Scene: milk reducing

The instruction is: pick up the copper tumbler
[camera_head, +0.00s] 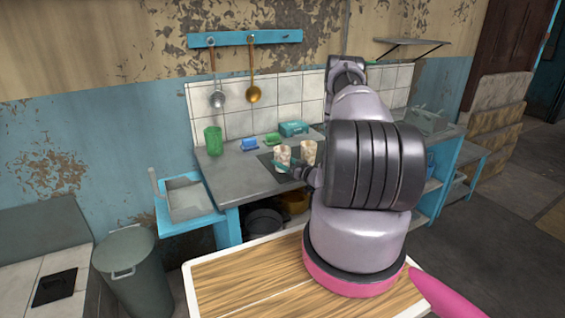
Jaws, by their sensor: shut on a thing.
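Two pale tan, mottled tumblers stand close together over the dark plate on the counter in the head view. I take the left one for the copper tumbler (282,154), though its colour looks more beige than copper. The other tumbler (308,151) is just to its right and partly behind my arm. My gripper (285,165) is at the left tumbler's lower part, shut on it. The fingers are small and partly hidden, and I cannot tell whether the tumbler's base touches the plate.
A green glass (213,140), a blue item (249,144), a green item (273,138) and a teal box (293,128) stand on the counter (235,170). A sink (186,198) is at the left. A ladle (217,98) and another utensil (254,93) hang above. Free counter lies at the front left.

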